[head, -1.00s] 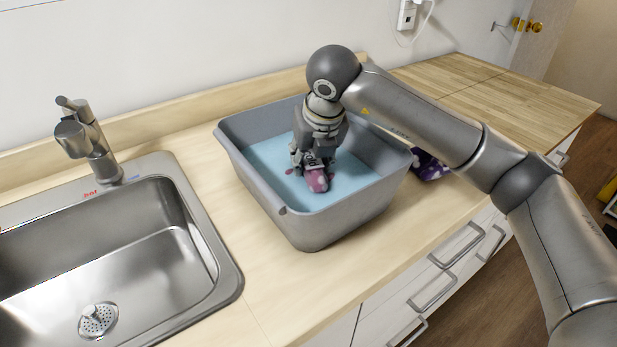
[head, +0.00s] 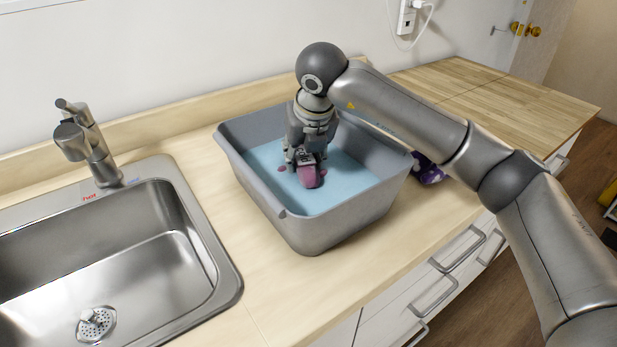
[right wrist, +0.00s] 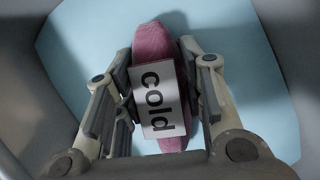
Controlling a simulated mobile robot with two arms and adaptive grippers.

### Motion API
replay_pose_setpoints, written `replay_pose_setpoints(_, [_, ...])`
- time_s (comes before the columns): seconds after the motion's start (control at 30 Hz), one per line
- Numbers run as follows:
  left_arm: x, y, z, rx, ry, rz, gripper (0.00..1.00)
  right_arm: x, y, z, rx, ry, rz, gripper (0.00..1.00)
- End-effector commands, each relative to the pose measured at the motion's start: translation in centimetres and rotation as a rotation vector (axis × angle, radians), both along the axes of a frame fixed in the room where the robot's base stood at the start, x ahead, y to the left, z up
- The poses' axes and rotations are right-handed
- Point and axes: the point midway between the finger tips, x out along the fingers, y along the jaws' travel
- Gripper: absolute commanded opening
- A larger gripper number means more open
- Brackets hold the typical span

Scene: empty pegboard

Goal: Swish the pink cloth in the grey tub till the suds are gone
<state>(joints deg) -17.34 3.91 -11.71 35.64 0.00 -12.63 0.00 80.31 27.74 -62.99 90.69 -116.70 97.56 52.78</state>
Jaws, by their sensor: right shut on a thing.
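The grey tub (head: 335,225) stands on the counter right of the sink, with light blue water (head: 345,187) in it. The water's surface looks plain, with no foam that I can make out. My right gripper (head: 305,163) points down inside the tub, shut on the pink cloth (head: 312,179) at the water. In the right wrist view the cloth (right wrist: 154,42) runs lengthwise between the fingers. A white card reading "cold" (right wrist: 158,98) lies over the cloth there, between the fingers. My left gripper is not in view.
A steel sink (head: 130,255) with a tap (head: 85,145) is on the left. A dark purple patterned item (head: 430,168) lies right of the tub, partly hidden. The wooden counter (head: 500,90) beyond is clear. A wall socket (head: 407,17) holds a cable.

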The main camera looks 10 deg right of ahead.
Motion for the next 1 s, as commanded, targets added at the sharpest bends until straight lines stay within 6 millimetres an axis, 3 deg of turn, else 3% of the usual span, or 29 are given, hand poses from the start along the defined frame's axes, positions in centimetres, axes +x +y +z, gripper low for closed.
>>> replay_pose_setpoints(0.33, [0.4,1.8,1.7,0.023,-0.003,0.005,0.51,0.0,0.0,3.1,0.001,-0.002,0.000,0.13])
replay_pose_setpoints(1.0, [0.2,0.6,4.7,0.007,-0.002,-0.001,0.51,0.0,0.0,8.5,0.001,-0.002,0.000,0.13])
